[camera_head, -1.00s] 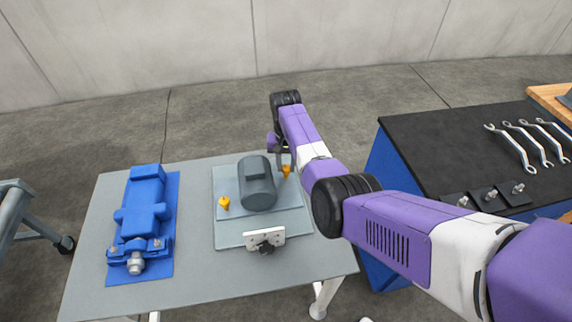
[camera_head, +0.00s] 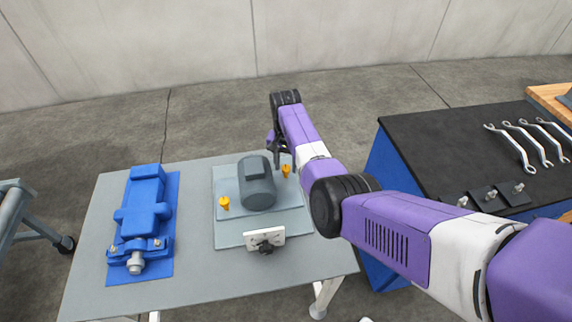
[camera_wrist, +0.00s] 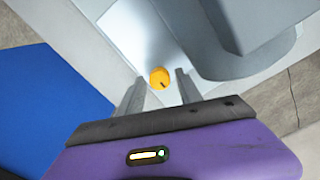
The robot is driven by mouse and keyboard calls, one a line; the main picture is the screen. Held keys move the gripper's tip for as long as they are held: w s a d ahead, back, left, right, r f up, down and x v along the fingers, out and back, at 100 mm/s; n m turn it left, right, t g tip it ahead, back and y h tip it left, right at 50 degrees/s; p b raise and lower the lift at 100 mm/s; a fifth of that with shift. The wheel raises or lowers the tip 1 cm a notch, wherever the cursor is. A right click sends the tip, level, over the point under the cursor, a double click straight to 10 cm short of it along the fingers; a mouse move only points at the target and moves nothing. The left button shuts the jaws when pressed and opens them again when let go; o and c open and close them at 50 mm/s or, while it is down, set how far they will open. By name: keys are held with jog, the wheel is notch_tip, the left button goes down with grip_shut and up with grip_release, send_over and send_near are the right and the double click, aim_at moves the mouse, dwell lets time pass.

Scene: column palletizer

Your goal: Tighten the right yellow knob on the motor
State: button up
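The grey motor (camera_head: 257,190) sits on a light plate (camera_head: 230,235) on the grey table. The right yellow knob (camera_head: 286,170) is at the motor's upper right; the left yellow knob (camera_head: 224,203) is at its left. My gripper (camera_head: 283,165) is over the right knob. In the wrist view, my gripper (camera_wrist: 157,82) is open, its two grey fingers apart. The right knob (camera_wrist: 159,77) shows in line with the gap between the fingertips, with a dark slot mark on it. Nothing is held. Whether the fingers overlap the knob in height is hard to tell.
The motor body (camera_wrist: 245,60) is close to the right finger. A white bracket (camera_head: 264,240) stands at the plate's front edge. A blue machine (camera_head: 142,220) is on the table's left. A dark-topped bench (camera_head: 430,150) with several wrenches (camera_head: 517,145) stands to the right.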

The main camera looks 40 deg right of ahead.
aim_at(286, 167)
jog(key=shift+o, duration=0.2)
jog(key=shift+r, duration=3.9)
